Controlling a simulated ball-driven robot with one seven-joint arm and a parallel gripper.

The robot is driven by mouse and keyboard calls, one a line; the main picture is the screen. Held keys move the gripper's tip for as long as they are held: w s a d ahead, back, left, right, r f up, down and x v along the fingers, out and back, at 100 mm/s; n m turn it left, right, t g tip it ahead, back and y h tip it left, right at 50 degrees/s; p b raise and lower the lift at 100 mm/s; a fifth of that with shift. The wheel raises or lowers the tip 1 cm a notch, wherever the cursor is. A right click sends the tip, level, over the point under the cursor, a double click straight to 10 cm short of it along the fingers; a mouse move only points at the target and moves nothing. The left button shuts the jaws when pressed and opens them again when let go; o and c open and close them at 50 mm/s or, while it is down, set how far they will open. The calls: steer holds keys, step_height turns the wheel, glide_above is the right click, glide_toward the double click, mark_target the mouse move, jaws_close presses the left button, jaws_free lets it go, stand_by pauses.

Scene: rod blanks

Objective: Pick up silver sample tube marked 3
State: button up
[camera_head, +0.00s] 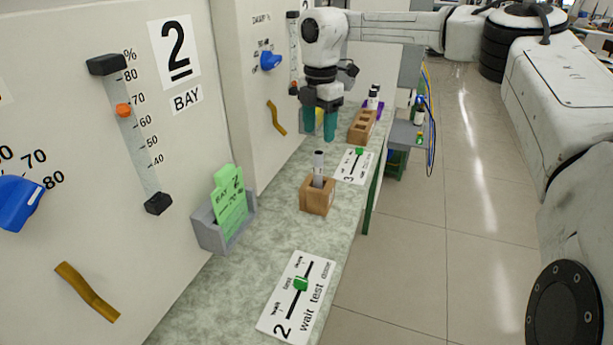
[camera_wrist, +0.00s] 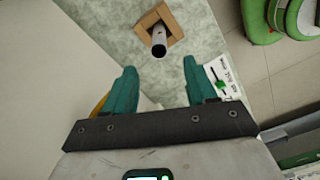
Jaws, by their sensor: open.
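A silver sample tube with a dark upper band (camera_head: 318,168) stands upright in a small wooden block (camera_head: 317,199) on the bench; no number is readable on it. In the wrist view the tube (camera_wrist: 159,40) rises from the square block (camera_wrist: 175,22), beyond my fingertips and roughly centred between them. My gripper (camera_head: 319,128), with teal fingers, is open and empty above the bench, behind the tube in the head view. The fingers (camera_wrist: 161,78) are apart from the tube. Further tubes (camera_head: 373,98) stand in a purple holder (camera_head: 380,109) at the far end, their marks too small to read.
A wooden rack with several holes (camera_head: 362,127) stands near the purple holder. Slider cards lie on the bench, one marked 3 (camera_head: 353,167) and one marked 2 (camera_head: 295,298). A grey card holder (camera_head: 222,225) is against the left panel. The bench's right edge drops to the floor.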

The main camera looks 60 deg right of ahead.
glide_above(318, 163)
steer(key=f, duration=0.4)
steer(key=shift+w+d+f+p, duration=0.3)
steer(key=shift+d, duration=0.1)
steer(key=shift+d+f+p, duration=0.2)
steer(key=shift+f+p, duration=0.45)
steer(key=shift+f, duration=2.3)
steer(key=shift+c, duration=0.4)
jaws_close()
